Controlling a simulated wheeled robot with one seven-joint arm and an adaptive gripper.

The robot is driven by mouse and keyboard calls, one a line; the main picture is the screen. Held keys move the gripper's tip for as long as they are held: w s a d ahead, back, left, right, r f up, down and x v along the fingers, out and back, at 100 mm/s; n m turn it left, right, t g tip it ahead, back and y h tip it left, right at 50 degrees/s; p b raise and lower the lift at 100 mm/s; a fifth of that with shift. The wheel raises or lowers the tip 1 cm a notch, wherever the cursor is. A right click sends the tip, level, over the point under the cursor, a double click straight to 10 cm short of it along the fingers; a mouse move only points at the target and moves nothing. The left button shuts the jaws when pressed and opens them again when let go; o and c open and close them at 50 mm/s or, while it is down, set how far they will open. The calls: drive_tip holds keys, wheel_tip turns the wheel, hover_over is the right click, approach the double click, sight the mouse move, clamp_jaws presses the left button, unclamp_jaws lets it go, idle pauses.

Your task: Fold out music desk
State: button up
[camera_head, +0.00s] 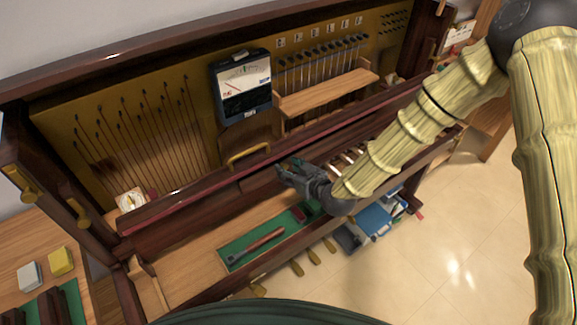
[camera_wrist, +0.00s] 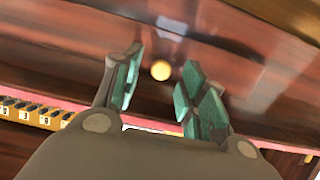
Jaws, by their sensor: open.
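The music desk appears to be the dark reddish-brown wooden panel (camera_wrist: 70,50) that fills the wrist view, but I cannot be sure of its outline. A round brass knob (camera_wrist: 160,70) sits on this panel. My gripper (camera_wrist: 162,66) is open, with a green-padded finger on either side of the knob in the picture. I cannot tell whether the fingers reach around it or stay short of it. In the head view my gripper (camera_head: 284,170) is at the long dark front board (camera_head: 190,207) of the piano. The knob is hidden there.
A brass handle (camera_head: 248,155) sits left of my gripper. A green mat (camera_head: 238,249) with a dark-handled tool (camera_head: 257,246) lies below left. A boxed meter (camera_head: 241,86) and a wooden tool rack (camera_head: 325,93) are behind. Pale floor (camera_head: 460,230) is clear at right.

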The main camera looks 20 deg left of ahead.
drive_tip(key=shift+w+a+f, duration=0.2)
drive_tip(key=shift+w+a, duration=0.05)
drive_tip(key=shift+a, duration=0.05)
clamp_jaws()
drive_tip(key=shift+f+b, duration=0.1)
drive_tip(key=shift+b, duration=0.2)
